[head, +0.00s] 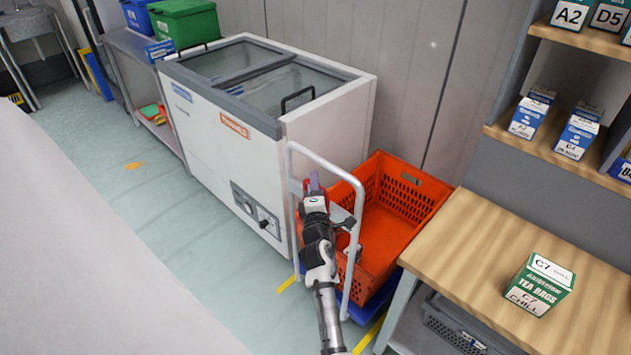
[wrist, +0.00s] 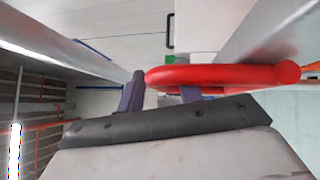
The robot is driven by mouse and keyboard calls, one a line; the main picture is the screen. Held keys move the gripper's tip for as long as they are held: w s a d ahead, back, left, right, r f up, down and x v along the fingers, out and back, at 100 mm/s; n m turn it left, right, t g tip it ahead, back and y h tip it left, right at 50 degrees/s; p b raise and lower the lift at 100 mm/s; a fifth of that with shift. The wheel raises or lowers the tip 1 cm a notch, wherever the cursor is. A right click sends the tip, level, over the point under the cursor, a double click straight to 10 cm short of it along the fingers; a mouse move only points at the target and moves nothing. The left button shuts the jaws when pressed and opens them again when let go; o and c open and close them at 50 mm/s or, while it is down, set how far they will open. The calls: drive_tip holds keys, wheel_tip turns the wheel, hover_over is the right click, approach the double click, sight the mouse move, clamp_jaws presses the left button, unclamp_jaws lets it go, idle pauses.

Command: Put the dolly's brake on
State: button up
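The dolly has a pale grey tubular handle (head: 348,180) and a blue base (head: 372,300) under an orange tote. A red lever (head: 313,203), probably the brake, shows at the handle and lies across the wrist view (wrist: 220,76). My gripper (head: 314,182) is at the handle, inside its frame as seen in the head view. In the wrist view its purple fingers (wrist: 160,92) stand apart. The red lever covers much of the right finger, and its rounded left end is close beside the left fingertip. I cannot tell whether they touch.
The orange tote (head: 425,188) looks empty. A white chest freezer (head: 215,150) stands close on the left, and a wooden bench (head: 480,230) with a green tea box (head: 540,284) on the right.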

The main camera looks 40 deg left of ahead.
drive_tip(key=shift+s, duration=0.1)
clamp_jaws()
drive_tip(key=shift+f+b, duration=0.1)
drive_tip(key=shift+b, duration=0.35)
